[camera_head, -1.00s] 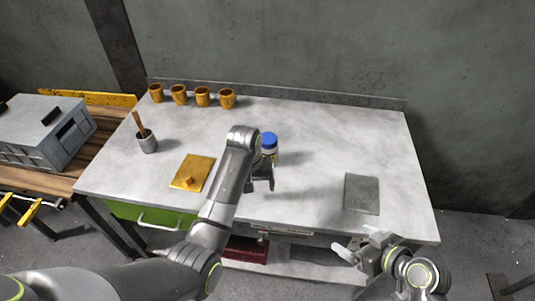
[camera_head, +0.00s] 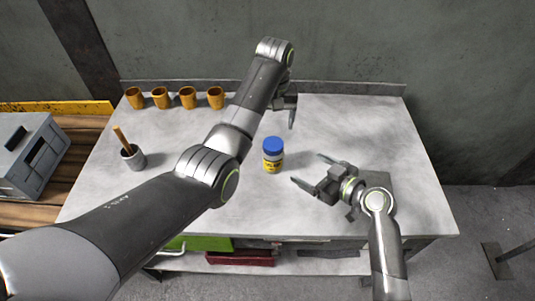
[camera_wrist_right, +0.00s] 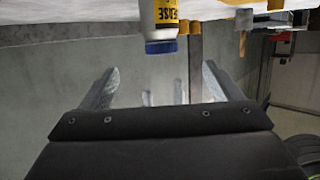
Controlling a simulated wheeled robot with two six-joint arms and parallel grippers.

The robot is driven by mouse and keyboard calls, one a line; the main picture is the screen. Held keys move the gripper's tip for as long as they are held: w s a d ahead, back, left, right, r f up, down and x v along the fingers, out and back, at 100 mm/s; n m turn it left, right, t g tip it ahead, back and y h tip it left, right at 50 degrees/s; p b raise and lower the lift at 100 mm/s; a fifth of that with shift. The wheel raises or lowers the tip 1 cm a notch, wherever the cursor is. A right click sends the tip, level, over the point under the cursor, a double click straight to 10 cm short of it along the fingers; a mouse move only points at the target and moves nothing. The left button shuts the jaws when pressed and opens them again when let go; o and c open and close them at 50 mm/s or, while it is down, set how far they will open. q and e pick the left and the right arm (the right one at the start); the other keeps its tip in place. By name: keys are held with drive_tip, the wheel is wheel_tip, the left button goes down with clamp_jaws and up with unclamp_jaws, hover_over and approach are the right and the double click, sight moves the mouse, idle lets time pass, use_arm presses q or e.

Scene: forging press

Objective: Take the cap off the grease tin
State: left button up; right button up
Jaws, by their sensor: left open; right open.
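The grease tin (camera_head: 273,163) is a small white tin with a yellow label, upright on the bench. Its blue cap (camera_head: 273,144) is on top. In the right wrist view the tin (camera_wrist_right: 161,14) appears upside down at the top, with the blue cap (camera_wrist_right: 161,46) beyond the open fingers. My right gripper (camera_head: 307,170) is open and empty, right of the tin, fingers pointing toward it but apart from it. My left gripper (camera_head: 284,112) is open and empty, behind the tin near the bench's back edge, and not touching it.
Several orange cups (camera_head: 188,98) stand along the back left of the bench (camera_head: 350,125). A grey pot with a wooden-handled tool (camera_head: 133,157) stands at left. A grey plate (camera_head: 379,190) lies partly hidden under my right gripper. The back right is clear.

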sight(280, 153)
use_arm(q)
drive_tip(key=shift+s+d+r, duration=0.2)
drive_tip(key=shift+s+d, duration=0.15)
drive_tip(key=shift+d, duration=0.05)
drive_tip(key=shift+w+a+f, duration=0.25)
drive_tip(key=shift+w+a, duration=0.1)
drive_tip(key=shift+a, duration=0.1)
use_arm(e)
drive_tip(key=x, duration=1.5)
drive_tip(key=shift+f, duration=0.1)
use_arm(q)
drive_tip(key=shift+s+d, duration=0.1)
use_arm(e)
drive_tip(key=shift+w+a, duration=0.15)
